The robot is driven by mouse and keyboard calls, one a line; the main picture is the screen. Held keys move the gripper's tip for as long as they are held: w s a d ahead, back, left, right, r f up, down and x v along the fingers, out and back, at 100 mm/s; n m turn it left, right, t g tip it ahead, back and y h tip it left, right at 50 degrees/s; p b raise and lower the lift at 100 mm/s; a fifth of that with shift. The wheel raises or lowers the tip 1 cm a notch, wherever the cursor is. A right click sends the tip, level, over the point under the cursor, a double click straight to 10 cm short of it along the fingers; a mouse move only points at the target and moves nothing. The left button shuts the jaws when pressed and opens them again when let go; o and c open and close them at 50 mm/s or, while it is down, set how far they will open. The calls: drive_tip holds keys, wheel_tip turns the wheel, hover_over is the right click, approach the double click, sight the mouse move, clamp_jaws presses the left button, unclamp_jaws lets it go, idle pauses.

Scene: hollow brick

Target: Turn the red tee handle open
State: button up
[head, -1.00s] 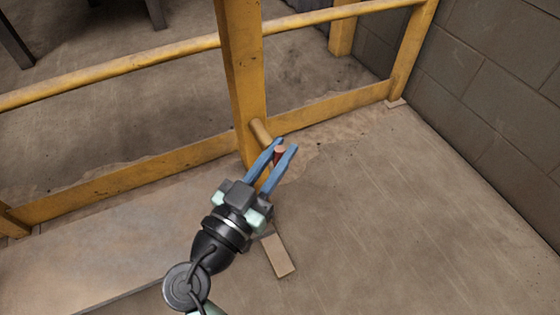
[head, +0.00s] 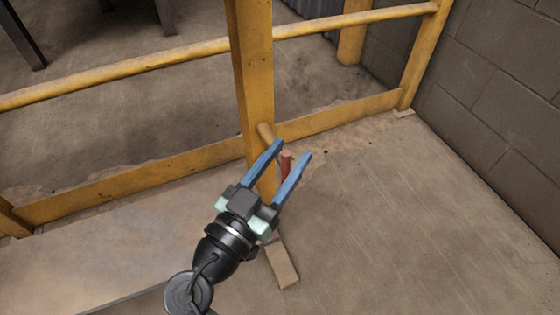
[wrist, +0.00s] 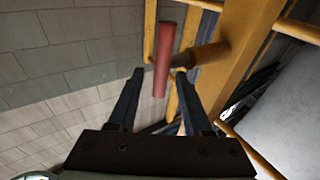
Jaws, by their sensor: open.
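The red tee handle (head: 286,163) shows between the blue fingers of my gripper (head: 292,150) in the head view, partly hidden by them. In the wrist view the handle is a red bar (wrist: 165,60), nearly upright in the picture, on the end of a yellow-brown stem (wrist: 208,54) that comes from the yellow post. My gripper (wrist: 160,72) is open there, with the bar's lower end between its fingertips and gaps to both sides. I cannot tell whether a finger touches it.
The yellow post (head: 252,80) and its rails (head: 140,75) stand just behind my gripper. A grey block wall (head: 500,100) is at the right. A flat tan piece (head: 281,265) lies below the gripper. The floor at the right is clear.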

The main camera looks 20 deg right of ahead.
drive_tip(key=p+v, duration=0.3)
drive_tip(key=v, duration=1)
drive_tip(key=shift+p, duration=0.4)
